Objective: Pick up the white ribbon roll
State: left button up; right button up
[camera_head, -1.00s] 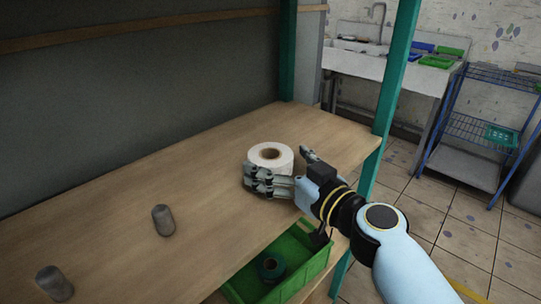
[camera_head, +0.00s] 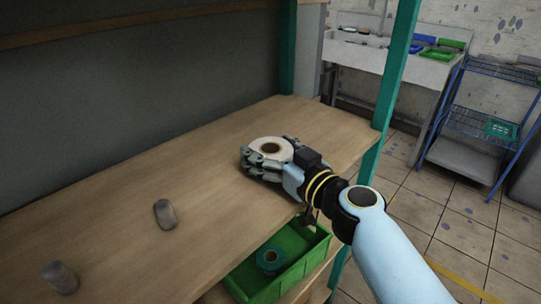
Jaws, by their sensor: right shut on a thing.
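The white ribbon roll (camera_head: 270,149) stands on its flat side near the right part of the wooden shelf top, its brown core facing up. My right gripper (camera_head: 268,160) is shut on the roll, with fingers around its near left side and the other side at its right. The roll's lower part is hidden by the fingers, so I cannot tell whether it touches the wood. My left gripper is not in view.
A green post (camera_head: 392,90) rises at the right corner.

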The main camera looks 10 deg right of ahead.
jog(key=shift+r, duration=0.2)
jog(key=shift+f+b+v, duration=0.15)
jog(key=shift+b+v, duration=1.3)
jog(key=shift+v, duration=3.05)
jog(key=shift+f+b+v, duration=0.15)
jog(key=shift+b+v, duration=1.25)
jog(key=shift+v, duration=3.15)
